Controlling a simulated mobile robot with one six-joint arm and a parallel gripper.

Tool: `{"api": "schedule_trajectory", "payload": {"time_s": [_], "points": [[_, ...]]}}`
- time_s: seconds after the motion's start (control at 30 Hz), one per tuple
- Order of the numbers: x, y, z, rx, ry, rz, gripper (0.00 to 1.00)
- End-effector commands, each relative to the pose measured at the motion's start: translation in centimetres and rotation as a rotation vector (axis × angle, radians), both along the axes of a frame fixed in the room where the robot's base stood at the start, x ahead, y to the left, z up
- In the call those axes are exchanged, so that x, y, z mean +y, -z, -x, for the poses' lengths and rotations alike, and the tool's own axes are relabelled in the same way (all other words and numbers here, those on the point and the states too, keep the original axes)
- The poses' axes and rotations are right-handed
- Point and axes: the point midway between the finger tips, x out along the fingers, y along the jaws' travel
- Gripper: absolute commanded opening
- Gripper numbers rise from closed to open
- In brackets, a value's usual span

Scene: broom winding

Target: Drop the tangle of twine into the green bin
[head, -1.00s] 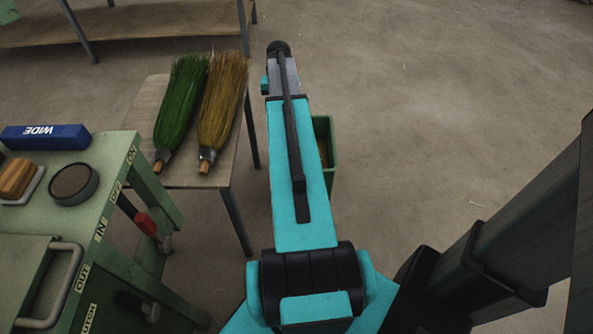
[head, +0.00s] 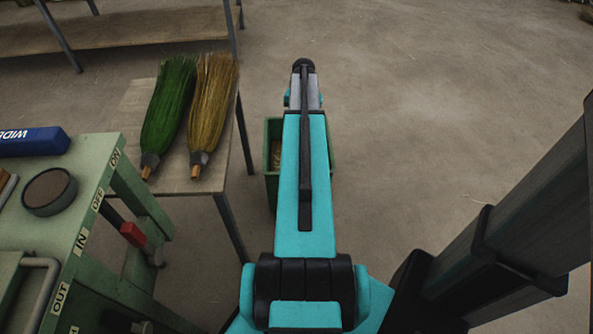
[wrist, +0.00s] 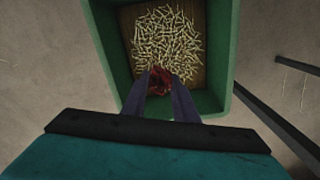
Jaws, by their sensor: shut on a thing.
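The green bin (head: 271,194) stands on the floor right of the wooden table, partly hidden behind my arm in the head view. In the wrist view the green bin (wrist: 221,55) is open below my gripper, with many pale short pieces on its brown bottom. My gripper (wrist: 160,82) is shut on a small dark red tangle of twine (wrist: 160,79). The tangle appears over the bin's opening, near the wall closest to my wrist; its exact height is unclear. The head view hides the fingertips and the tangle behind my arm.
A wooden table (head: 190,182) with a green broom head (head: 168,105) and a yellow one (head: 213,105) stands left of the bin. A green machine (head: 90,200) with labels and a red-knobbed lever is at lower left.

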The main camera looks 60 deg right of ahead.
Motion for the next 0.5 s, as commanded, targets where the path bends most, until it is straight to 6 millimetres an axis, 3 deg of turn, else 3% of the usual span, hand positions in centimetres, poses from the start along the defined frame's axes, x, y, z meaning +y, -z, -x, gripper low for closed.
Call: {"api": "schedule_trajectory", "payload": {"time_s": [0.5], "points": [[0.1,3.5,-0.1,0.0,-0.003,0.0,0.06]]}}
